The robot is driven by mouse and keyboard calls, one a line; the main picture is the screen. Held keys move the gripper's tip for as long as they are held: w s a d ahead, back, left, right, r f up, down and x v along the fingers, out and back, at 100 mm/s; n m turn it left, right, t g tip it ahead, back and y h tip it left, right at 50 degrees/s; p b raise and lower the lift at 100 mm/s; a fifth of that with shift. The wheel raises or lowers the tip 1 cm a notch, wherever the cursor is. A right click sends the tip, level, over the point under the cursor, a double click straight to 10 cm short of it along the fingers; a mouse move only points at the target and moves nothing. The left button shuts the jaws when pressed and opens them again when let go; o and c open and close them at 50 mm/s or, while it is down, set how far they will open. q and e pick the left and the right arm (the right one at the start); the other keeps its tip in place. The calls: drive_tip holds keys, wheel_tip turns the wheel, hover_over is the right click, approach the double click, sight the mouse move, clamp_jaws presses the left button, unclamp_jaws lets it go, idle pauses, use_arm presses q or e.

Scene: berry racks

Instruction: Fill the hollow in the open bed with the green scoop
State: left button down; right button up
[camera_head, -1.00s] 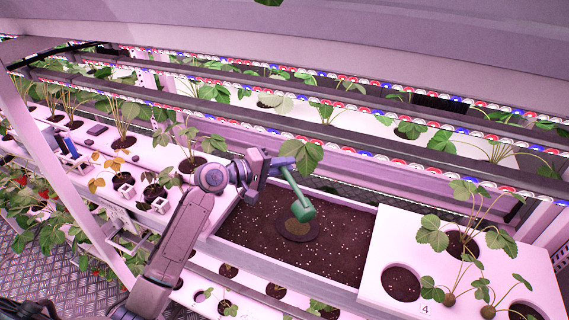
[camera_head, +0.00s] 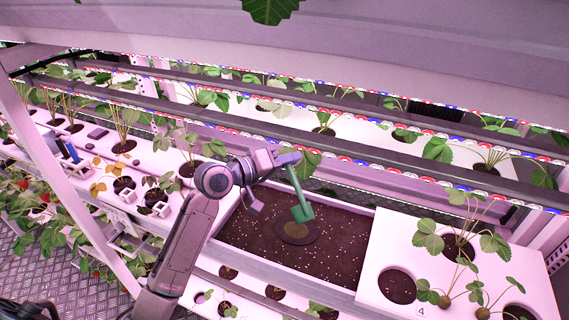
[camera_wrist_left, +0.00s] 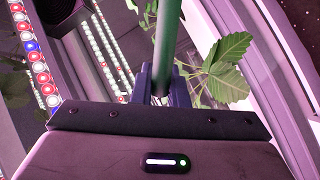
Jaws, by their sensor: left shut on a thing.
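The green scoop (camera_head: 302,213) hangs from my left gripper (camera_head: 288,160), which is shut on its handle. The handle slants down and the scoop's head is at the bottom, over the far edge of the hollow (camera_head: 296,231). I cannot tell whether the head touches the soil. The hollow is a dark round patch with a lighter brown middle in the open bed (camera_head: 340,263) of dark, white-specked soil. In the left wrist view the green handle (camera_wrist_left: 167,40) stands between the fingers; the scoop's head is out of sight. My right gripper is not in view.
A white planting panel (camera_head: 375,272) with round holes and strawberry plants (camera_head: 457,245) lies right of the bed. Another planted panel (camera_head: 150,165) lies left. Light strips (camera_head: 340,157) and racks run behind. Leaves (camera_wrist_left: 228,68) hang close to the handle.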

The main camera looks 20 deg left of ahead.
use_arm(q)
drive_tip(key=shift+s+d+r+m, duration=0.2)
drive_tip(key=shift+s+r+m, duration=0.05)
drive_tip(key=shift+r+m, duration=0.15)
drive_tip(key=shift+s+d+r+m+t+b, duration=0.35)
drive_tip(key=shift+s+d+m+b, duration=0.4)
drive_tip(key=shift+b, duration=0.4)
drive_tip(key=s+d+r+m+t+b, duration=0.1)
drive_tip(key=s+d+r+m+b, duration=0.2)
drive_tip(key=s+d+m+b, duration=0.2)
drive_tip(key=shift+s+d+r+m+b, duration=0.3)
drive_tip(key=shift+d+m+b, duration=0.25)
drive_tip(key=shift+m, duration=1)
drive_tip(key=shift+f+t, duration=0.1)
drive_tip(key=shift+t, duration=0.15)
